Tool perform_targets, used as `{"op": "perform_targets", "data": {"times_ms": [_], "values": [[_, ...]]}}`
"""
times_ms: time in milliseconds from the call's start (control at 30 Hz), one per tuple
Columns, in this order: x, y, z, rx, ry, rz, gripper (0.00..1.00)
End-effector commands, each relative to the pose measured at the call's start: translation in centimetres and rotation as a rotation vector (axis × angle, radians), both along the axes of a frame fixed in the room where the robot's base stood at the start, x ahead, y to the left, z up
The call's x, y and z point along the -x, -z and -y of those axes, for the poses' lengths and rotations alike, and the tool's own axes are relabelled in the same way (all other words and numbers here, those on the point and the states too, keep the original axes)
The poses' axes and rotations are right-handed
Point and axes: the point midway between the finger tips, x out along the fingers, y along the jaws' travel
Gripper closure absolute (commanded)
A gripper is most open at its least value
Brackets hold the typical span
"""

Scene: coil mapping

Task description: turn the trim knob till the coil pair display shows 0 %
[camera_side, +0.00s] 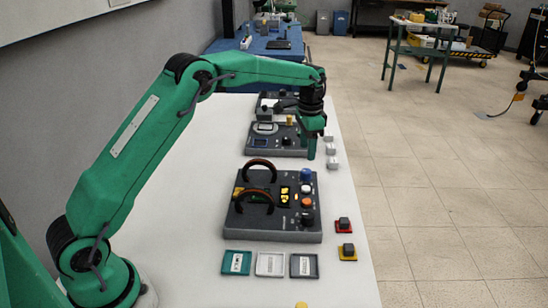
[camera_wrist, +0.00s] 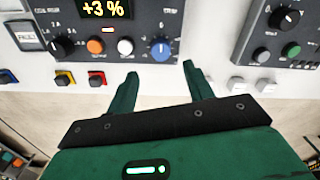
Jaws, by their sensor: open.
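The coil panel (camera_side: 285,228) is a dark box with two large dark rings (camera_side: 258,172) standing on its left side. Its lit yellow display reads +3 % in the wrist view (camera_wrist: 104,9). A row of knobs runs along the panel edge, black, orange, white and blue. The blue knob (camera_wrist: 160,48) has a white pointer line and scale marks around it; it also shows in the side view (camera_side: 306,175).
Red (camera_side: 343,226) and yellow (camera_side: 347,250) blocks with dark tops sit right of the panel. Several white blocks (camera_side: 331,150) lie near my gripper. Another knobbed device (camera_side: 275,140) stands beyond. Three small trays (camera_side: 270,264) lie in front. The white table's left side is clear.

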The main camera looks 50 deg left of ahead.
Motion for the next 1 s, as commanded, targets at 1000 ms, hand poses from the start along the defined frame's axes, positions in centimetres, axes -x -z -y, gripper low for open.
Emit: {"op": "perform_targets", "data": {"times_ms": [1000], "values": [[-0.2, 7.2, 0.0, 0.0, 0.006, -0.008, 0.48]]}}
